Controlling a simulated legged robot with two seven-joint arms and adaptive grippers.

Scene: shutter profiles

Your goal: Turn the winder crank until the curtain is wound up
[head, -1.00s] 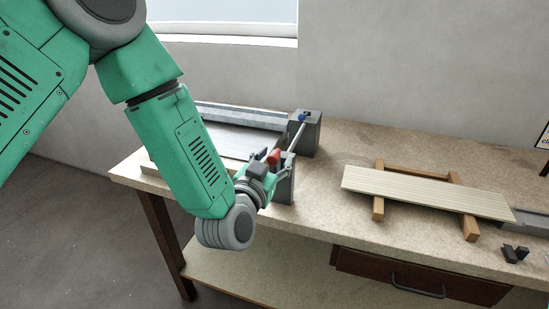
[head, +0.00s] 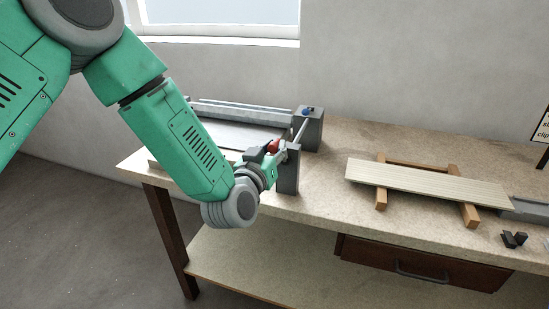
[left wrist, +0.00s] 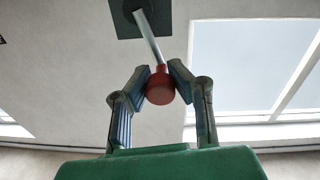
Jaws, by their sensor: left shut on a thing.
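The winder (head: 308,132) stands on the workbench, with grey end blocks and a light metal crank arm (head: 301,130). The crank's red knob (head: 273,146) is at the lower left end of the arm in the head view. My left gripper (head: 268,154) is shut on the knob. In the left wrist view, the two fingers (left wrist: 160,84) close on either side of the red knob (left wrist: 160,90), and the crank arm (left wrist: 149,36) runs up from it to a dark block. The curtain (head: 235,134) appears as a grey sheet behind my left arm, which hides part of it. My right gripper is not in view.
A ribbed pale panel (head: 425,184) lies on a wooden frame (head: 380,197) at the right of the workbench (head: 325,190). Small black clips (head: 514,239) lie near the front right edge. Bare bench top separates the winder and the panel.

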